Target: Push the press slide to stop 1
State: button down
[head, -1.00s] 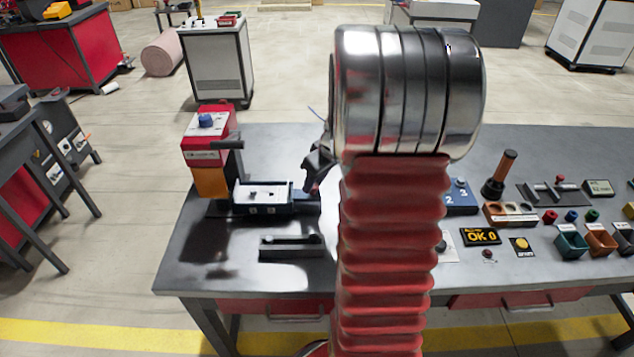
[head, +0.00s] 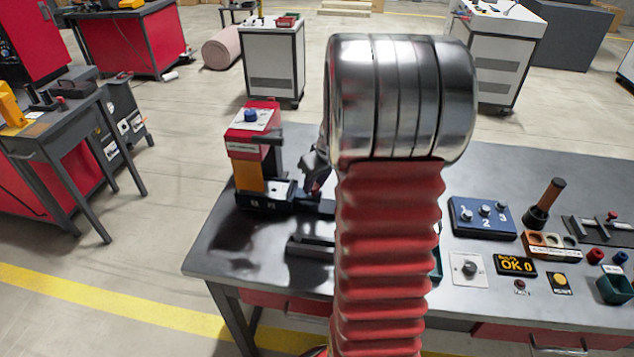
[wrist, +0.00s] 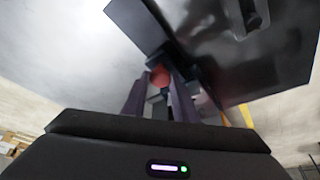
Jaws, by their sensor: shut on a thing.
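The press (head: 257,138) stands at the left end of the bench, with a red head, a blue knob on top and an orange body. Its dark slide with a pale top plate (head: 278,188) sits low on the base, its left part under the press. My gripper (head: 314,184) is at the slide's right end, partly hidden by my arm. In the wrist view my gripper's two fingers (wrist: 160,90) are shut about a red knob (wrist: 160,75), which seems to be the slide's handle. The stop marks are too small to read.
A low grey rail fixture (head: 308,246) lies in front of the press, partly behind my arm. A blue panel with numbered knobs (head: 483,217), an OK display (head: 515,264) and a block with holes (head: 551,246) are to the right. The bench's front left corner is clear.

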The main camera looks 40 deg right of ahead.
jog(key=shift+a, duration=0.1)
jog(key=c, duration=1.4)
grip_release()
jog(key=shift+c, duration=0.2)
jog(key=shift+s+r, duration=0.2)
jog(key=shift+r, duration=0.3)
jog(key=v, duration=1.2)
jog(key=shift+r, duration=0.3)
jog(key=shift+s, duration=0.1)
